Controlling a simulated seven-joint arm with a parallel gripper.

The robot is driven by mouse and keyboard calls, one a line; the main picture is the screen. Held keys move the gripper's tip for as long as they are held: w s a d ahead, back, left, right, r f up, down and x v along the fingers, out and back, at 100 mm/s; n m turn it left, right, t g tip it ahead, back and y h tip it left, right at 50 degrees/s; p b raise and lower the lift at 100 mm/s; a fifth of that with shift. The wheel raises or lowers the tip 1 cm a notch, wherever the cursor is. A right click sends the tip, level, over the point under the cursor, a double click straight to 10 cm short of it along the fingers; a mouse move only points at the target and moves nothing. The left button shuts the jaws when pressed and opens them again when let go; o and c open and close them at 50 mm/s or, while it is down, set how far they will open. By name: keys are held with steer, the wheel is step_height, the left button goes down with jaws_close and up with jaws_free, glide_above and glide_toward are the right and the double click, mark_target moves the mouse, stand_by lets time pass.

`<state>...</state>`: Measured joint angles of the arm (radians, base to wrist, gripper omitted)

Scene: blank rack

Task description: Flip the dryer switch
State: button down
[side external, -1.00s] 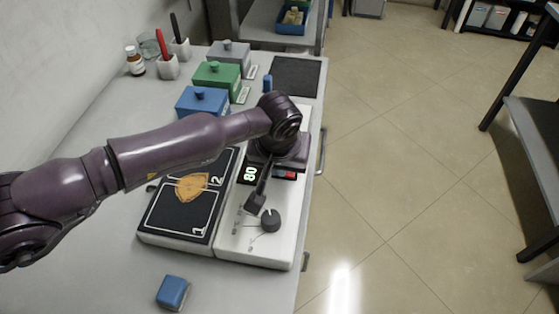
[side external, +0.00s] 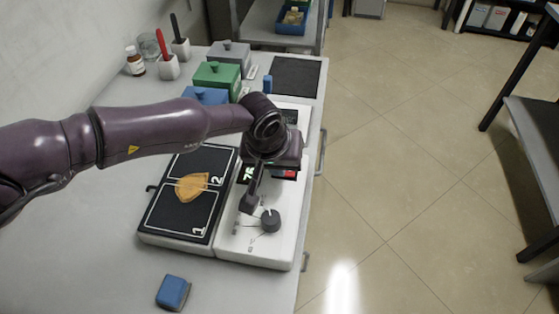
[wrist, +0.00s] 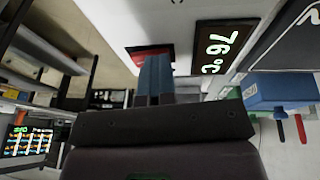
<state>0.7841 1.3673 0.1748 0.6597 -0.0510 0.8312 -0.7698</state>
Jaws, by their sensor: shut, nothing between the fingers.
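The red switch (side external: 288,174) sits in a dark plate on the white device (side external: 270,255), beside the lit display (side external: 248,174). In the wrist view the red switch (wrist: 141,57) is partly covered by my fingers. My gripper (wrist: 153,57) is shut and empty, its tips overlapping the switch plate in that view. I cannot tell whether they touch the switch. In the side view my wrist is just above the switch and hides the fingertips. The display (wrist: 214,47) reads 76°C in the wrist view.
A dark knob (side external: 270,220) stands on the near part of the device. To its left is a black panel (side external: 165,215) with an orange-brown piece (side external: 192,186) on it. Blue (side external: 205,95), green (side external: 218,74) and grey lidded boxes stand behind. A blue block (side external: 173,292) lies in front.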

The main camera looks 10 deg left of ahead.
steer(key=shift+a+f, duration=0.3)
steer(key=shift+f, duration=0.3)
steer(key=shift+d+r, duration=0.15)
steer(key=shift+d, duration=0.5)
steer(key=shift+s+d+r, duration=0.2)
steer(key=shift+d, duration=0.15)
steer(key=r, duration=0.3)
steer(key=a+r, duration=0.1)
steer(key=r, duration=0.1)
steer(key=shift+a+r, duration=0.2)
steer(key=shift+r, duration=0.2)
steer(key=v, duration=0.8)
steer(key=shift+a+r+y, duration=0.25)
steer(key=shift+r+y, duration=0.05)
steer(key=shift+r, duration=0.05)
